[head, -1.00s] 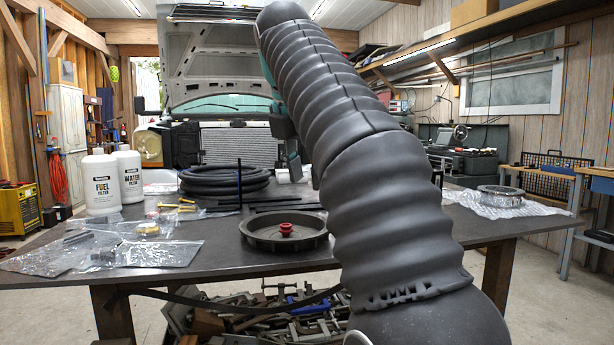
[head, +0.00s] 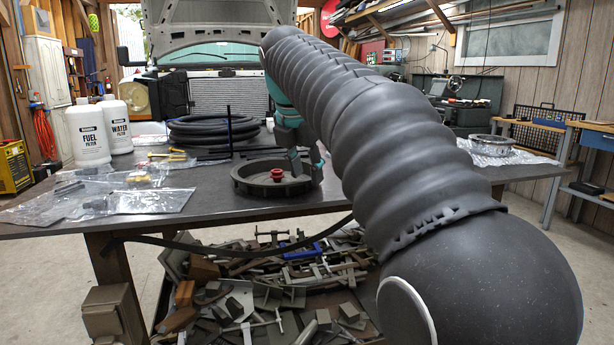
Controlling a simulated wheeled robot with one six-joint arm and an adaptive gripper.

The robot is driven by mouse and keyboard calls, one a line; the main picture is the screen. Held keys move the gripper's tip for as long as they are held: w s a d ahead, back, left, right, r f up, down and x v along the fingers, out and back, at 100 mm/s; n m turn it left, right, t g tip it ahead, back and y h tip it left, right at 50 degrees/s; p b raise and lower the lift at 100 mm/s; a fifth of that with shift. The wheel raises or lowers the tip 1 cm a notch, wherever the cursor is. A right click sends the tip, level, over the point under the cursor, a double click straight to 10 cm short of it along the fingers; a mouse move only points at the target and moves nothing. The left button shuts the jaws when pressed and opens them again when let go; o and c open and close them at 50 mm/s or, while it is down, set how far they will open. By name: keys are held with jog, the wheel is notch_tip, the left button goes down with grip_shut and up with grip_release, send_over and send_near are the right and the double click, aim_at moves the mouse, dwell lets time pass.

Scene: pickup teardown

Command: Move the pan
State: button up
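The pan (head: 246,185) is a dark, shallow round dish on the table, left of the picture's middle. A small red knob-like part (head: 277,174) shows inside it. My gripper (head: 298,162) is at the end of my arm, over the right side of the pan, pointing down. The fingers are small and dark here, and I cannot tell whether they touch the rim or whether they are open. My sleeved arm covers the right part of the table.
A coiled black hose (head: 213,131) lies behind the pan. A metal ring (head: 487,145) on wrap is at the right. Loose metal parts (head: 270,290) fill the space below the table.

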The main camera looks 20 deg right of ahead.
jog(key=shift+x, duration=0.95)
grip_shut()
